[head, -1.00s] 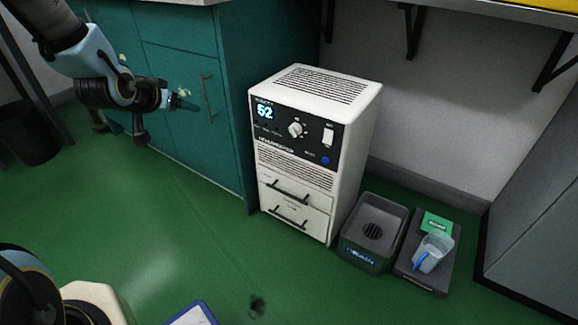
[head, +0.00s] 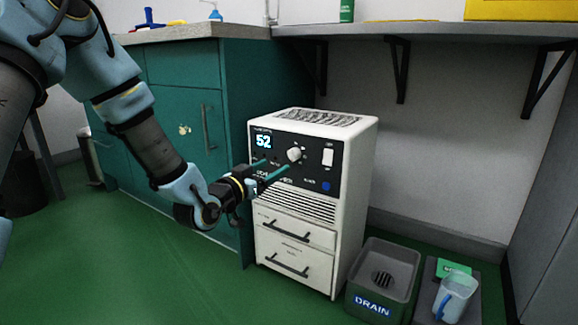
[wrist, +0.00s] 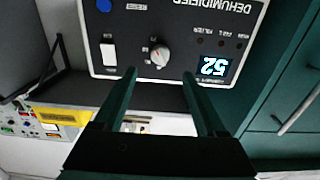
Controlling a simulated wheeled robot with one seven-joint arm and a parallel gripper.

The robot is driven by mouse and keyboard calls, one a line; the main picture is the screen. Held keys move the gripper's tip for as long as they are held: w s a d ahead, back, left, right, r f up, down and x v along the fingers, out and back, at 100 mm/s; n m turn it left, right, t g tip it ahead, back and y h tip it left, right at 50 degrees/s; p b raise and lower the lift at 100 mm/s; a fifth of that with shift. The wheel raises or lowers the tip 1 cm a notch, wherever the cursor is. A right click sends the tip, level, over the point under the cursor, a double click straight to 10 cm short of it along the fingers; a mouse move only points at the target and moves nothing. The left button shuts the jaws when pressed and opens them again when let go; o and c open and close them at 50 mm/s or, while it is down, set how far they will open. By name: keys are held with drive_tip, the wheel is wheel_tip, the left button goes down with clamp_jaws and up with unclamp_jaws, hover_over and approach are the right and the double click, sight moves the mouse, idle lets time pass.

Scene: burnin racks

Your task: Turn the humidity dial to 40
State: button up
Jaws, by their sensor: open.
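The white dehumidifier (head: 322,215) stands on the floor beside the teal cabinet. Its dark panel carries a lit display (head: 263,141) reading 52 and a round light-grey humidity dial (head: 294,154). My gripper (head: 271,168) is in front of the panel, fingers pointing at it, open and empty. In the wrist view the panel is upside down. There the dial (wrist: 160,56) lies ahead of the fingertips, between their lines and a little left of centre. The gripper (wrist: 160,75) appears apart from the dial. The dial's small scale marks are too blurred to read.
The panel also has a white rocker switch (head: 327,157) and a blue button (head: 326,186). The teal cabinet (head: 235,100) is close on the left, with a worktop (head: 400,33) overhead. A drain tray (head: 383,270) and a jug (head: 455,296) sit on the floor at right.

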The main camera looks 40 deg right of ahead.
sight(290, 157)
drive_tip(key=b+x, duration=0.2)
drive_tip(key=x, duration=0.7)
drive_tip(key=shift+a, duration=0.1)
clamp_jaws()
